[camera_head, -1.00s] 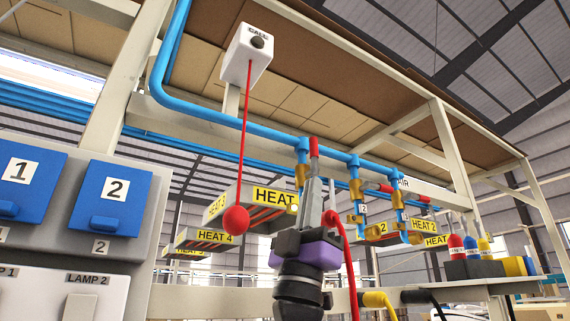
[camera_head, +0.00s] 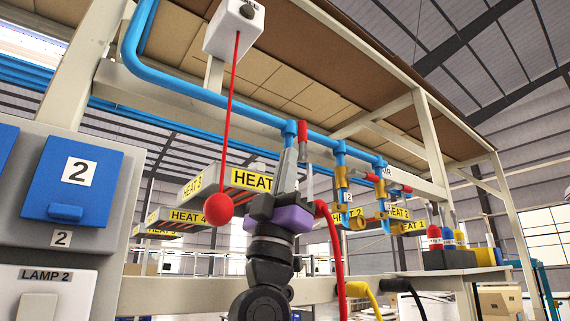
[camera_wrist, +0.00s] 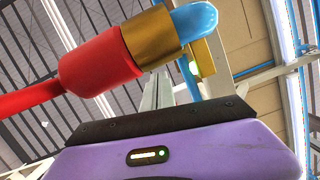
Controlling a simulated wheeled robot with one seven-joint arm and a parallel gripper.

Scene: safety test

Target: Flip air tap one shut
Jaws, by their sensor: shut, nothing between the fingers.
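Air tap one hangs from the blue air pipe, and most of its body is hidden behind my gripper. Its lever (camera_head: 303,130) has a red grip and stands upright, to the right of its blue drop pipe in the head view. My gripper (camera_head: 288,160) points up, shut and empty, just left of the lever in that view; I cannot tell whether they touch. In the wrist view, my grey fingers (camera_wrist: 158,92) show together behind a red hose end (camera_wrist: 98,68) with a brass collar (camera_wrist: 151,39) and a blue tip (camera_wrist: 193,20).
Two more taps (camera_head: 342,178) (camera_head: 381,190) hang to the right, their red levers lying roughly sideways. A red hose (camera_head: 335,245) hangs close to my gripper's right. A red ball on a cord (camera_head: 218,208) hangs left, before yellow-labelled heat boxes (camera_head: 250,180).

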